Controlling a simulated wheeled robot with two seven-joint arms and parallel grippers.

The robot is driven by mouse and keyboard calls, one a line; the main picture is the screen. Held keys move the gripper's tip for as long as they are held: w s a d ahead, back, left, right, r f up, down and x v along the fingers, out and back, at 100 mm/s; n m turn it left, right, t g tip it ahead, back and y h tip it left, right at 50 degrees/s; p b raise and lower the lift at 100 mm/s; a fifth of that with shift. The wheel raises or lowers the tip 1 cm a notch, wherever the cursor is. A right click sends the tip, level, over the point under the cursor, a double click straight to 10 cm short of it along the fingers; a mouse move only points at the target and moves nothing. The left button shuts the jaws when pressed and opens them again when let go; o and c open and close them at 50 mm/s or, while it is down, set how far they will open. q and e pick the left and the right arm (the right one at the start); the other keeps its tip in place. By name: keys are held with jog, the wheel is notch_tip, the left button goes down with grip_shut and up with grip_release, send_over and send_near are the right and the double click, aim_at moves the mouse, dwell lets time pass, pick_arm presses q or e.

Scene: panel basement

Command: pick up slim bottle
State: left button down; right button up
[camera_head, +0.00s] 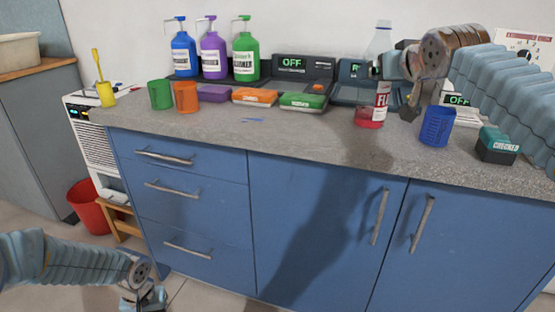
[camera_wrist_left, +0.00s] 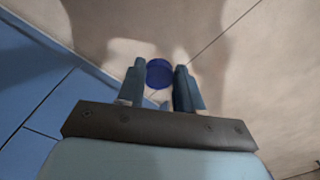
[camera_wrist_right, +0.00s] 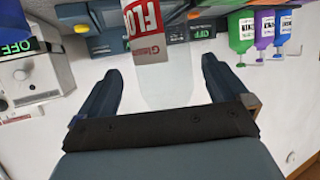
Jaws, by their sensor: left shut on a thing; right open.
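The slim bottle (camera_head: 382,98), clear with a red-and-white label and a red base, stands upright on the grey counter (camera_head: 300,128). In the right wrist view the bottle (camera_wrist_right: 150,25) reaches between the spread fingers of my right gripper (camera_wrist_right: 160,70), with a gap on each side. In the head view my right gripper (camera_head: 394,86) is open beside the bottle's upper part and partly covers it. My left gripper (camera_head: 143,299) is low in front of the drawers. In the left wrist view it (camera_wrist_left: 160,82) is shut on a round blue object (camera_wrist_left: 159,73).
A blue cup (camera_head: 437,126) and a teal-and-black box (camera_head: 496,146) stand right of the bottle. Dark panels with displays (camera_head: 303,67) stand behind, with several pump bottles (camera_head: 214,50) further left. The counter's front middle is mostly clear. A red bucket (camera_head: 86,202) stands on the floor.

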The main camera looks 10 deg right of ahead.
aim_at(390, 47)
pick_arm(q)
jog(key=shift+r+p, duration=0.3)
jog(key=shift+r, duration=0.1)
pick_arm(e)
jog(key=x, duration=0.5)
jog(key=shift+w+a+f, duration=0.1)
jog(key=shift+w+f, duration=0.1)
jog(key=shift+f, duration=0.3)
jog(key=c, duration=1.2)
jog(key=shift+o, duration=0.2)
jog(key=shift+r, duration=0.1)
